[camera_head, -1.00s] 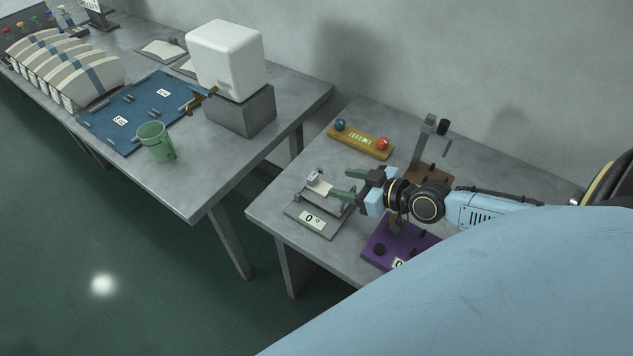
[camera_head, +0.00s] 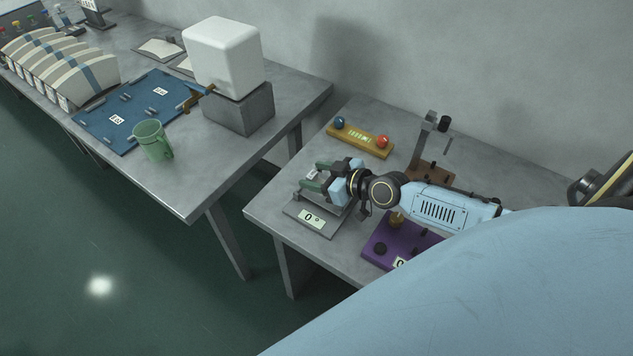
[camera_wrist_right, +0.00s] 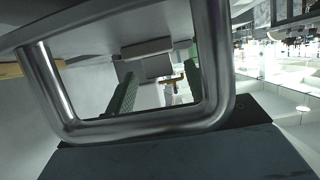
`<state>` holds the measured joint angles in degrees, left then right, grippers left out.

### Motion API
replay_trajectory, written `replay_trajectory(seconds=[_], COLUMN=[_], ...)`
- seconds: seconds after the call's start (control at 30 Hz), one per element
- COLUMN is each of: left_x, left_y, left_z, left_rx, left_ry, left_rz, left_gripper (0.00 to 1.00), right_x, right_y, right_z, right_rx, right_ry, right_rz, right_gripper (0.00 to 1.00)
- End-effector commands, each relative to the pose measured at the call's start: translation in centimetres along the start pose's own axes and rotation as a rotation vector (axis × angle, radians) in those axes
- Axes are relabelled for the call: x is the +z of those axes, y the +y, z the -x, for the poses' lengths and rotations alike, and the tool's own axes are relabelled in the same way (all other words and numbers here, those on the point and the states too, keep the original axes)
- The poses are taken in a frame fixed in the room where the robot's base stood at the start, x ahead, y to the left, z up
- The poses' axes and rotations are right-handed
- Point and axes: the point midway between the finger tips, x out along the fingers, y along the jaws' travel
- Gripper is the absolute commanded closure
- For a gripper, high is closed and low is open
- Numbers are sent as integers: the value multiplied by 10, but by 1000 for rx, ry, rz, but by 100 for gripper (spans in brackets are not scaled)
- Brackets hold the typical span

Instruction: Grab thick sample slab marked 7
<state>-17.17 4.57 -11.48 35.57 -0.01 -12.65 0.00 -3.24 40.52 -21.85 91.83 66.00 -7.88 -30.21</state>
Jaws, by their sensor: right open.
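The small pale slab (camera_head: 312,174) sits on the grey device with a display reading 0 (camera_head: 312,219), at the left end of the right table. I cannot read a 7 on it. My right gripper (camera_head: 309,178) is open at the slab, its green fingers on either side of it and partly hiding it. In the right wrist view, the two green fingers (camera_wrist_right: 160,85) stand apart, with a grey block (camera_wrist_right: 147,56) between them that looks like the slab. Contact cannot be told. My left gripper is not in view.
A purple device (camera_head: 382,246) sits under my right forearm. A brown stand with a post (camera_head: 427,140) and a yellow bar with blue and red balls (camera_head: 360,138) stand behind. The left table holds a green mug (camera_head: 153,141), a blue board (camera_head: 110,135) and a white block (camera_head: 222,57).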

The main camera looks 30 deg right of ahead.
Motion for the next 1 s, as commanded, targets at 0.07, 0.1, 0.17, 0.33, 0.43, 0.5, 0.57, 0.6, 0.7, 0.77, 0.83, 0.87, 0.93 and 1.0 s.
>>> replay_trajectory(seconds=[0.07, 0.1, 0.17, 0.33, 0.43, 0.5, 0.57, 0.6, 0.7, 0.77, 0.83, 0.87, 0.93, 1.0], left_x=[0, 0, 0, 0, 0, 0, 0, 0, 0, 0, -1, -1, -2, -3], left_y=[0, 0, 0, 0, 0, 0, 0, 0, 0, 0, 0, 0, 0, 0], left_z=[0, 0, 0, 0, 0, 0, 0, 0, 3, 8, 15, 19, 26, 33], left_rx=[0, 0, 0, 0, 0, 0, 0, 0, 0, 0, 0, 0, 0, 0], left_ry=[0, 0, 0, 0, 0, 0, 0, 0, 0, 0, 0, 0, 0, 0], left_rz=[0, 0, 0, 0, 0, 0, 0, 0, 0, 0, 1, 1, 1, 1], left_gripper=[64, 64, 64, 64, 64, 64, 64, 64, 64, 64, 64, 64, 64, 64], right_x=[0, 0, 0, 0, 0, 0, 0, 0, -4, -11, -22, -27, -42, -56], right_y=[0, 0, 0, 0, 0, 0, 0, 0, 0, -1, -1, 0, -1, 0], right_z=[0, 0, 0, 1, 1, 1, 1, 1, 2, 5, 10, 12, 18, 24], right_rx=[0, 0, 0, 0, 0, 0, 0, 0, 0, -1, -1, 0, -1, 0], right_ry=[0, 0, 0, 0, 0, 0, 0, 0, 1, 2, 2, 2, 4, 3], right_rz=[0, 0, 0, 0, 1, 1, 1, 1, 1, 2, 0, 1, 1, 1], right_gripper=[47, 52, 60, 82, 93, 97, 97, 97, 97, 97, 97, 97, 97, 97])
